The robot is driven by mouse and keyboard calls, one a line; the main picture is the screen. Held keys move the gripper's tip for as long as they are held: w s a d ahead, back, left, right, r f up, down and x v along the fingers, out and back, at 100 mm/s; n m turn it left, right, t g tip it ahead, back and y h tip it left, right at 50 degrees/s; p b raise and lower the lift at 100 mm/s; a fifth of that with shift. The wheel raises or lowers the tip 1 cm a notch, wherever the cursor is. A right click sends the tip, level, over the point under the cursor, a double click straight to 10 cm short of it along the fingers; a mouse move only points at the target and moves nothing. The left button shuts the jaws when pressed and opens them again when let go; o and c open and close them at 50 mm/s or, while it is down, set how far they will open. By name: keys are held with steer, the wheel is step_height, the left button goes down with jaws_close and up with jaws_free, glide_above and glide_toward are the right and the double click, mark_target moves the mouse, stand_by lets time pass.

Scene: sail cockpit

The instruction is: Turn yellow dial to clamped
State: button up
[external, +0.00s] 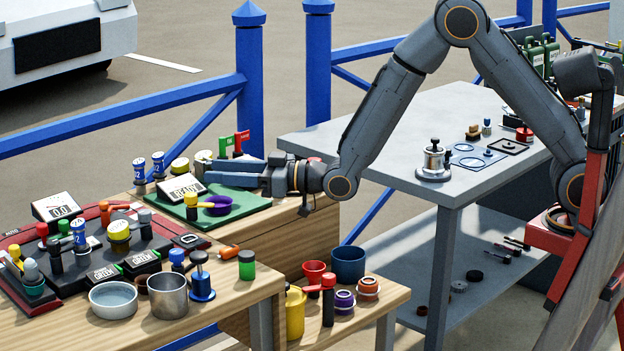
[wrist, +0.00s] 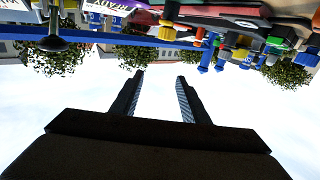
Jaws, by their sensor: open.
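A yellow knob with a pale marked top (external: 119,230) stands on the dark panel at left in the external view. A yellow-topped post with an orange lever (external: 190,200) stands on the green mat. I cannot tell for certain which is the yellow dial, and no clamped marking is readable. My gripper (external: 208,171) points left above the green mat, behind the purple bowl and apart from the dark panel. In the wrist view my gripper (wrist: 159,78) is open and empty, with sky between its fingers. That view is upside down; a yellow piece (wrist: 166,32) shows near its top.
The panel (external: 75,278) is crowded with posts and knobs. A metal cup (external: 168,296) and a grey bowl (external: 113,300) stand at the front. A blue railing (external: 250,90) runs behind.

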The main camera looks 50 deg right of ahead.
step_height(320, 180, up, 8)
steer(key=m+g+h+p, duration=0.5)
steer(key=g+h, duration=0.2)
steer(key=g, duration=0.1)
glide_above(191, 194)
steer(key=s+a, duration=0.1)
steer(key=a, duration=0.3)
step_height(191, 194, down, 3)
steer(key=s+d+r+m+g+h+p, duration=0.1)
steer(key=s+d+r+m+g+h, duration=0.1)
steer(key=s+d+r+h, duration=0.15)
steer(key=shift+s+d+f+p+x, duration=0.1)
steer(key=shift+s+p+x, duration=0.2)
steer(key=shift+x, duration=1.85)
steer(key=shift+s+d+f+p+x, duration=0.15)
steer(key=shift+p+x, duration=0.2)
steer(key=shift+x, duration=1.85)
steer(key=shift+s+a+f+p+x, duration=0.1)
steer(key=shift+s+p+x, duration=0.2)
steer(key=shift+x, duration=1.85)
steer(key=shift+r, duration=0.1)
steer(key=c, duration=1)
